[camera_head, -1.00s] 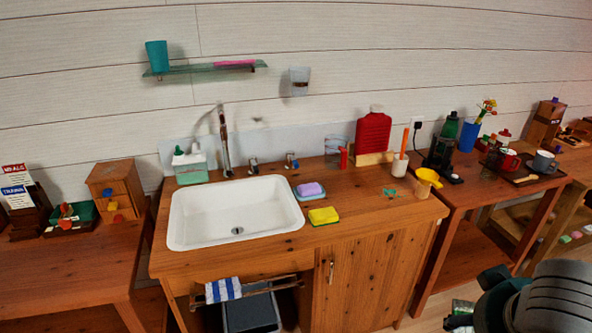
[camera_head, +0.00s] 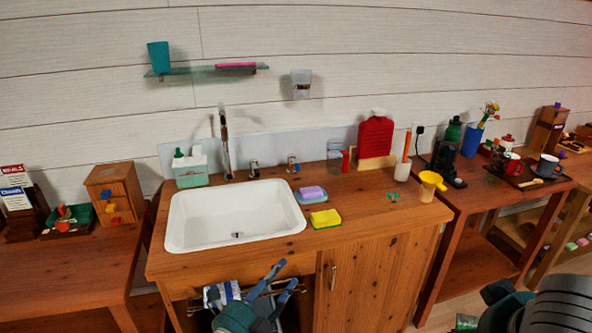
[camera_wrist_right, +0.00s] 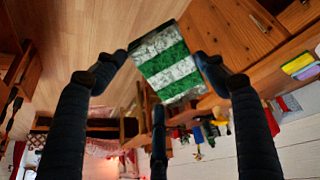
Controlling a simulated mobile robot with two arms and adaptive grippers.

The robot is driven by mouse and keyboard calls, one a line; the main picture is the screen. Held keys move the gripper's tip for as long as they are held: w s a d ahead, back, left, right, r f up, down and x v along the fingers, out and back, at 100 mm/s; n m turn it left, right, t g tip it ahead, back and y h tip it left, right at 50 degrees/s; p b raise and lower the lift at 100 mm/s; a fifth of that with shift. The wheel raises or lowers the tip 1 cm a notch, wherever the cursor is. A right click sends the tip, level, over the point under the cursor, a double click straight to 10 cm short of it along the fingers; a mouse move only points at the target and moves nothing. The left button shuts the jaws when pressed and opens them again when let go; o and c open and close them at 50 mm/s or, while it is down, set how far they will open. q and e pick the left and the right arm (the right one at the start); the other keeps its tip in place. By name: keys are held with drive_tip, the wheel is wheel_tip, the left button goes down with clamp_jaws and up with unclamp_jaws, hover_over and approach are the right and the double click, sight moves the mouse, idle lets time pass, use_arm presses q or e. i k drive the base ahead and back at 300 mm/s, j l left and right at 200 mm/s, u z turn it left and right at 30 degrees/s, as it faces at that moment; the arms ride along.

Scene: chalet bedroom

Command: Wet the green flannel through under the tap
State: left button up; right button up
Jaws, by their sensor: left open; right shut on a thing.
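The green flannel (camera_wrist_right: 168,65), with green and white stripes, is between the fingers of my right gripper (camera_wrist_right: 160,62), which is shut on it. A small green patch of it (camera_head: 466,321) shows at the lower right of the head view. The tap (camera_head: 225,145) rises behind the empty white basin (camera_head: 236,218), with tap handles (camera_head: 253,169) (camera_head: 292,164) to its right. The flannel is well to the right of and away from the basin. My left gripper (camera_head: 286,276) is open and empty, in front of the washstand below the basin.
A blue-and-white striped cloth (camera_head: 220,294) hangs on the rail behind my left gripper. A purple soap in a dish (camera_head: 312,193) and a yellow sponge (camera_head: 325,219) lie right of the basin.

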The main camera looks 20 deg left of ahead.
sight(291, 158)
drive_tip(key=i+j, duration=0.25)
drive_tip(key=i, duration=0.2)
drive_tip(key=i+j, duration=0.3)
drive_tip(key=i, duration=0.2)
drive_tip(key=i+j, duration=0.25)
drive_tip(key=i, duration=0.2)
